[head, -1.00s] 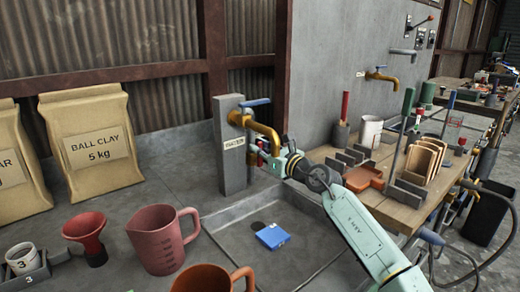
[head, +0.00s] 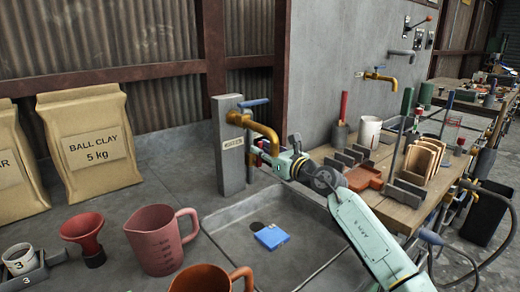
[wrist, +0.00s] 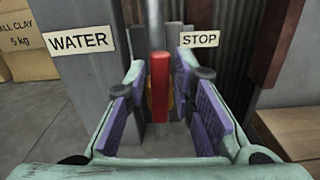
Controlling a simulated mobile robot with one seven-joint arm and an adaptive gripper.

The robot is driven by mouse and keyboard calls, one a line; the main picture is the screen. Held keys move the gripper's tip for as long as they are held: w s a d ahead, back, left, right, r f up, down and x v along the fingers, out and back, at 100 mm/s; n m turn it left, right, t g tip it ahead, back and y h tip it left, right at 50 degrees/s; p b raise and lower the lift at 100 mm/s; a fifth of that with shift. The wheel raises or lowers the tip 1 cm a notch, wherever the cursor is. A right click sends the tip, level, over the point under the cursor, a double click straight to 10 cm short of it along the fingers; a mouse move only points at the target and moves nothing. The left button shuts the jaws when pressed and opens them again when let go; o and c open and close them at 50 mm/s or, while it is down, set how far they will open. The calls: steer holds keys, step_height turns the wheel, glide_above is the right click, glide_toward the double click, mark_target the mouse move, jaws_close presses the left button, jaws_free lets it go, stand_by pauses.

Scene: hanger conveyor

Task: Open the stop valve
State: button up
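The stop valve's red handle (wrist: 159,85) stands upright in the middle of the wrist view, beside a plate reading STOP (wrist: 198,39). My gripper (wrist: 163,105) is open, with its purple pads on either side of the red handle. Gaps show between the handle and both pads. In the head view my gripper (head: 256,153) is just right of the grey post (head: 231,165), below the brass tap (head: 262,130) with a blue lever. The handle is mostly hidden by my gripper there.
A plate reading WATER (wrist: 79,42) is on the post in the wrist view. Below lies a grey sink (head: 310,240) with a blue block (head: 271,236). A pink jug (head: 160,242) and red funnel (head: 87,236) stand left. A wooden bench (head: 405,212) is right.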

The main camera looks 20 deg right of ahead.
steer(key=v, duration=1)
steer(key=shift+s, duration=0.2)
steer(key=shift+d+r, duration=0.1)
